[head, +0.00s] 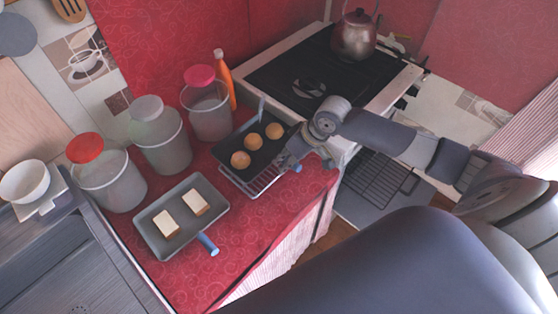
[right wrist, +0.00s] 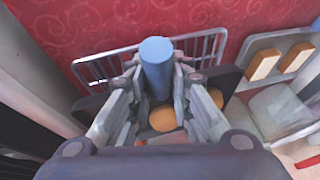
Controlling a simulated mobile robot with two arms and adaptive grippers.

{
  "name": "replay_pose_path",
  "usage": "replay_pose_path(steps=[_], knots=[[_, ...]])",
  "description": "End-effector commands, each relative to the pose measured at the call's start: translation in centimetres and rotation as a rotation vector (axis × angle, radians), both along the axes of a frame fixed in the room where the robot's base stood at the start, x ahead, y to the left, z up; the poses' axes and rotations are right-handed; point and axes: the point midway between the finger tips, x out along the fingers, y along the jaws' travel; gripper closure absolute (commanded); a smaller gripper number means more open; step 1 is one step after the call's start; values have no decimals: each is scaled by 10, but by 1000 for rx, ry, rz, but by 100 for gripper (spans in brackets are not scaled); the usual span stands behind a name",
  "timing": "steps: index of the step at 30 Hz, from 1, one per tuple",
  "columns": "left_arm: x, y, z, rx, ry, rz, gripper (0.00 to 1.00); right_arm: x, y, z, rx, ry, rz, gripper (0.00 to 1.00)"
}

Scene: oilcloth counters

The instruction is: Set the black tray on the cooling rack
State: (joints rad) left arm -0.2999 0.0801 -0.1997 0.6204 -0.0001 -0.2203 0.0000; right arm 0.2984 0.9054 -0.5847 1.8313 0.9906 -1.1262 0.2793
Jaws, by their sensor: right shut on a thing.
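The black tray (head: 262,152) carries three round golden buns (head: 252,142). My right gripper (head: 291,163) is shut on its blue handle, which stands between the fingers in the right wrist view (right wrist: 157,68). The wire cooling rack (head: 262,184) lies on the red counter; its near part shows past the tray, and the rest is hidden under it. The rack also shows behind the gripper in the right wrist view (right wrist: 100,68). The tray looks roughly level over the rack; I cannot tell whether they touch. My left gripper is not in view.
A grey tray (head: 217,200) with two pale blocks and a blue handle sits left of the rack. Several lidded canisters (head: 163,140) and an orange bottle (head: 226,80) stand behind. The stove (head: 290,75) with a kettle (head: 355,38) is at the back right; an oven rack (head: 375,180) sits below.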

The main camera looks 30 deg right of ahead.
Motion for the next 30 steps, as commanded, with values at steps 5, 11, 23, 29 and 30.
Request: replay_pose_path(steps=[5, 11, 23, 29, 30], knots=[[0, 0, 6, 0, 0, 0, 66, 22, 10, 0, 1, -5, -1, 100], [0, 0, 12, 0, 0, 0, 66, 23, 12, -16, 1, 1, 0, 100], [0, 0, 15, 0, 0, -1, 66, 22, 11, -38, -2, 1, 1, 78], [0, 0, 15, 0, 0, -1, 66, 22, 11, -38, -2, 0, 1, 61], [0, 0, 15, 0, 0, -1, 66, 22, 11, -38, -2, 0, 1, 61]])
